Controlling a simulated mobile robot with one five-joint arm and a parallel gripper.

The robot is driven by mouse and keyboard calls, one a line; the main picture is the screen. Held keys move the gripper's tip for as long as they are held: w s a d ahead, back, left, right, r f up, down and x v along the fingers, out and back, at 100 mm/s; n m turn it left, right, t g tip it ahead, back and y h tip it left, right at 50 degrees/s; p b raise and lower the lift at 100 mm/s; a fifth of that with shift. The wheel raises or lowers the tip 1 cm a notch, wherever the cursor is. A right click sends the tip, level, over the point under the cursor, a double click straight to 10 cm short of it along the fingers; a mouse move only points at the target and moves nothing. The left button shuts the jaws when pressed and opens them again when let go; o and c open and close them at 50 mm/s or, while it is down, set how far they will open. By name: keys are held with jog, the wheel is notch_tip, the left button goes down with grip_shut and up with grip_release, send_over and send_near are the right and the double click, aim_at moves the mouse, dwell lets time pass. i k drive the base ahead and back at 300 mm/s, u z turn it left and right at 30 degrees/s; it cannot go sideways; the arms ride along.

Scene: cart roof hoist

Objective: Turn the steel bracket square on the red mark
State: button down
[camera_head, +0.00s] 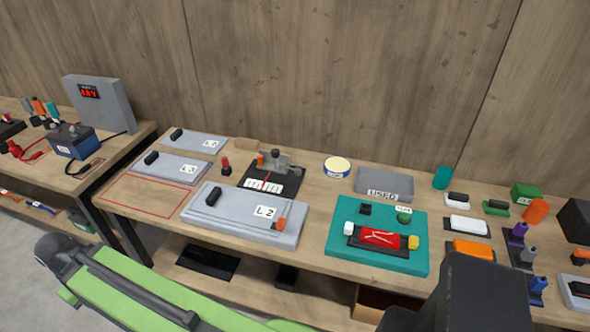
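A small grey metal piece (278,161), which looks like the steel bracket, stands at the back of a dark board (256,178) in the middle of the bench. A dark knob and an orange part are beside it. A thin red line (265,181) shows on the board in front of it, above several white tiles. The piece is too small to tell its exact angle to the red line. My green arm link crosses the lower left, well in front of the bench. My gripper's fingertips do not show.
A red outline (122,198) marks bare bench. Right are a USED tray (384,184), a teal mat (345,245) with parts, and several small items. A dark block of mine hides the lower right.

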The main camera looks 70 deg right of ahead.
aim_at(266, 162)
jog(key=z, duration=0.15)
jog(key=i, duration=1)
